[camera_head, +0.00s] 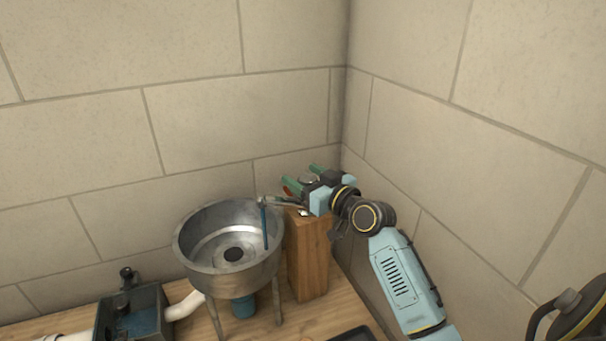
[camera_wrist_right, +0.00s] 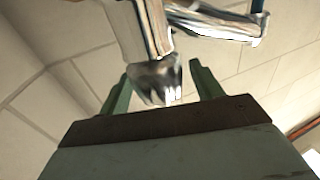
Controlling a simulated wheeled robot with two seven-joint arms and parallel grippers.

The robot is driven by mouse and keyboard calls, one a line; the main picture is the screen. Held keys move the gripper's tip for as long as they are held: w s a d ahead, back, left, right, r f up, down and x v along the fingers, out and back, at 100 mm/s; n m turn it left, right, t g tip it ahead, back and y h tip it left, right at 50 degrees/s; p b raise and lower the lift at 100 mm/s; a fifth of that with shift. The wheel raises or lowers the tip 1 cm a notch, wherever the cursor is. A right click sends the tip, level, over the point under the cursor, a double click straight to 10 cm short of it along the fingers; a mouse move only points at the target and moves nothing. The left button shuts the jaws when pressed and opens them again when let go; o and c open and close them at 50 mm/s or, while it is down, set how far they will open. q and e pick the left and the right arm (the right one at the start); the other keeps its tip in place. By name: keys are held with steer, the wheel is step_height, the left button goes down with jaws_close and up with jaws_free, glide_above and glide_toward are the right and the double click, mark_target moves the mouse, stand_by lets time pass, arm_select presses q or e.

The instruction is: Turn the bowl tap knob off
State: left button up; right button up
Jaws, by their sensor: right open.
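A metal tap (camera_head: 280,201) sits on top of an upright wooden block (camera_head: 308,262) and its spout reaches left over a metal bowl (camera_head: 228,280). A thin blue stream (camera_head: 265,228) runs from the spout into the bowl. The tap knob (camera_head: 308,179) is a shiny metal piece, partly hidden by my right gripper (camera_head: 302,178). In the right wrist view the knob (camera_wrist_right: 155,80) shows between the two green fingers of the open right gripper (camera_wrist_right: 161,88), with a gap on each side. I cannot tell whether a finger touches it. My left gripper is not in view.
The bowl stands on legs on a wooden table (camera_head: 322,318), with a blue fitting (camera_head: 243,305) beneath it. A dark box (camera_head: 133,316) and a white pipe (camera_head: 186,305) lie left of the bowl. Tiled walls meet in a corner close behind the block and my right arm.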

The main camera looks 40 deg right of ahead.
steer(key=shift+w+a, duration=0.1)
steer(key=shift+w, duration=0.3)
steer(key=shift+c, duration=0.2)
steer(key=c, duration=1)
steer(key=shift+o, duration=0.2)
steer(key=m+h+p, duration=0.1)
steer(key=h+p, duration=0.1)
steer(key=p, duration=0.1)
steer(key=m+h+p, duration=0.1)
steer(key=h+p, duration=0.1)
steer(key=p, duration=0.1)
steer(key=m+h+p, duration=0.2)
steer(key=shift+d+r+g+p, duration=0.2)
steer(key=shift+r+g+p, duration=0.1)
steer(key=shift+p, duration=0.1)
steer(key=shift+d+f+m+g+h+p, duration=0.1)
steer(key=shift+m+g+h+p, duration=0.15)
steer(key=shift+m+h+p, duration=0.45)
steer(key=shift+d+f+m+g+h+p, duration=0.1)
steer(key=shift+m+g+h+p, duration=0.25)
steer(key=shift+h, duration=0.55)
steer(key=o, duration=1)
